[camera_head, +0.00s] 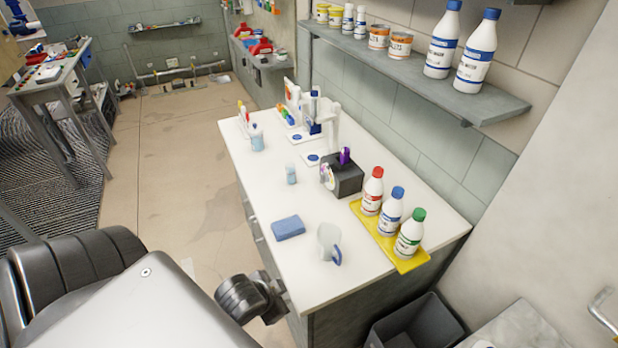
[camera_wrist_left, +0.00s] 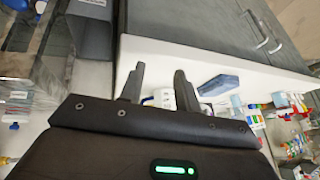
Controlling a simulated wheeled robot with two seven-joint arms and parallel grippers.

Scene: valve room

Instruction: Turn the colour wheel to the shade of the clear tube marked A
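A dark block (camera_head: 346,178) stands on the white bench, with a pale round disc (camera_head: 327,175) on its left face that looks like the colour wheel. A purple-topped piece (camera_head: 345,155) sticks up from the block. The disc's shades and any letter A are too small to read, and I cannot pick out the clear tube for certain. My left gripper (camera_wrist_left: 158,82) shows in the left wrist view with its two dark fingers apart and nothing held between them. Part of the bench shows beyond the fingers. My right gripper is not in view.
A yellow tray (camera_head: 408,262) holds bottles with red, blue and green caps. A small bottle (camera_head: 291,174) stands left of the block. A shelf (camera_head: 410,70) overhangs the bench's back.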

